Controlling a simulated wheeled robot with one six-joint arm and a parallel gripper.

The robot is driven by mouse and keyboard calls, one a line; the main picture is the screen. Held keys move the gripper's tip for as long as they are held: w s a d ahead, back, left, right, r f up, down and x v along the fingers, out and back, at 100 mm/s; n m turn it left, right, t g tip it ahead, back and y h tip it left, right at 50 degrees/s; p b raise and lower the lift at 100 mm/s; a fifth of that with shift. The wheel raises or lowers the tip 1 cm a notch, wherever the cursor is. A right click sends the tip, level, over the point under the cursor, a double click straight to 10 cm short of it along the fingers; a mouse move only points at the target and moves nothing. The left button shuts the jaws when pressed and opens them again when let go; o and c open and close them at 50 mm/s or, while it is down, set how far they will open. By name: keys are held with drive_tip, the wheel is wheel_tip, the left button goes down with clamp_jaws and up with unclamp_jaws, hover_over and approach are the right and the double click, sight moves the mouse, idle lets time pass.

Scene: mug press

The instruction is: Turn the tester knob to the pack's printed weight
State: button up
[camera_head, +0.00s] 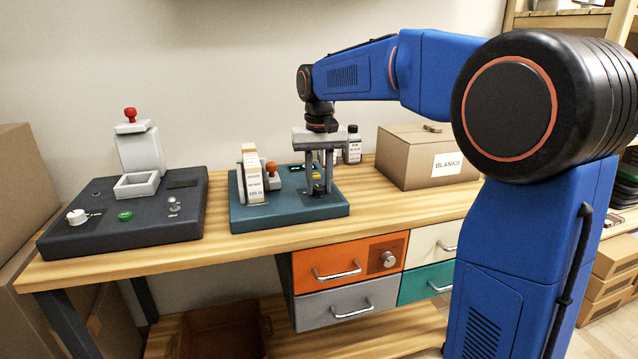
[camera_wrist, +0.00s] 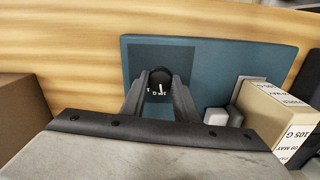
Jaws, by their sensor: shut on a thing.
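The tester is a teal block (camera_head: 300,210) on the bench, and its blue-green top (camera_wrist: 205,62) fills the middle of the wrist view. My gripper (camera_head: 319,188) points down over its right part. In the wrist view my gripper (camera_wrist: 160,92) is shut on the dark knob (camera_wrist: 160,76), which shows a white pointer line. Small white marks beside the knob are too small to read surely. The pack (camera_head: 252,175) is a tan box with white labels, upright in a pale holder on the tester's left. In the wrist view the pack's label (camera_wrist: 296,135) reads 105 G.
A dark press (camera_head: 70,235) with a red-topped lever is at left. A dark bottle (camera_head: 353,146) and a cardboard box marked BLANKS (camera_head: 410,165) stand right of my gripper. Bare bench lies between the devices.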

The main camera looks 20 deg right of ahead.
sight(319, 187)
drive_tip(key=shift+m, duration=0.9)
drive_tip(key=o, duration=1.1)
drive_tip(key=shift+c, duration=0.2)
drive_tip(key=shift+r, duration=0.1)
wheel_tip(319, 187, up, 17)
drive_tip(key=shift+r, duration=0.1)
